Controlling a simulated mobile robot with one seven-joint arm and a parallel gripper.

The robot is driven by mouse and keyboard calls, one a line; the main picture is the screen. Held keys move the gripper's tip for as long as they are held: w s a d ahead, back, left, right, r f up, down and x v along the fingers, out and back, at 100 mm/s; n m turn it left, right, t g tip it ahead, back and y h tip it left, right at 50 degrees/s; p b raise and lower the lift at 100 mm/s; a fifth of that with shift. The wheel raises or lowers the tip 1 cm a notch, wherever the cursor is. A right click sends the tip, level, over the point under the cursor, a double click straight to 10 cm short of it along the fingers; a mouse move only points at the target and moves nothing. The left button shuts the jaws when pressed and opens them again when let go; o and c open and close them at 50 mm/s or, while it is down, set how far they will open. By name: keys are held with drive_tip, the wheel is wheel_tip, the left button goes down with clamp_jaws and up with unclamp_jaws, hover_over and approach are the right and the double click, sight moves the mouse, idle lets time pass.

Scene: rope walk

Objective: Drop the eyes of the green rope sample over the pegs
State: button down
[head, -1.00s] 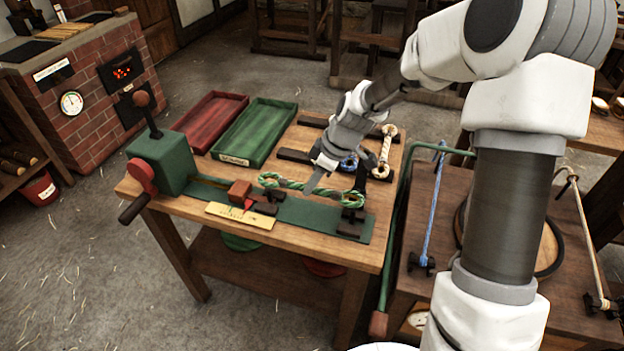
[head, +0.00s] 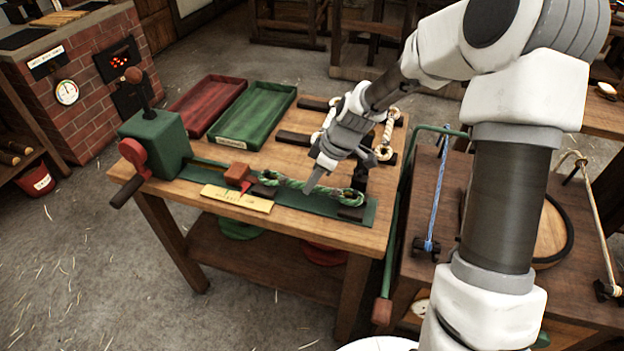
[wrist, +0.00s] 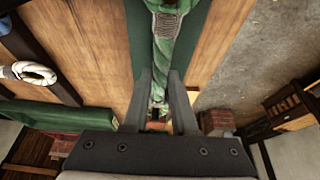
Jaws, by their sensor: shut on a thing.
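The green rope sample (head: 325,188) is a short twisted length with an eye at each end. It lies along the green strip (head: 300,206) of the bench, low over two dark peg blocks, left (head: 262,191) and right (head: 352,213). My gripper (head: 311,190) points down and is shut on the rope's middle; the rope also shows between the fingers in the wrist view (wrist: 167,45). The left eye is at the left block and the right eye at the right block. I cannot tell whether either eye is around its peg.
A red block (head: 238,174) and a brass plate (head: 236,198) sit left of the rope. A green crank machine (head: 156,145) stands at the bench's left end. A green tray (head: 270,108) and a red tray (head: 203,105) lie behind. A whitish rope sample (head: 388,130) lies at the back right.

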drive_tip(key=shift+f+b, duration=0.35)
idle(0.5)
drive_tip(key=c, duration=0.6)
unclamp_jaws()
drive_tip(key=shift+c, duration=0.2)
drive_tip(key=shift+r, duration=0.1)
drive_tip(key=shift+r+p, duration=2.4)
drive_tip(key=shift+r, duration=1.05)
drive_tip(key=p+v, duration=0.2)
drive_tip(key=v, duration=1.5)
drive_tip(key=shift+d, duration=0.2)
drive_tip(key=shift+s+r, duration=0.1)
drive_tip(key=shift+s, duration=0.1)
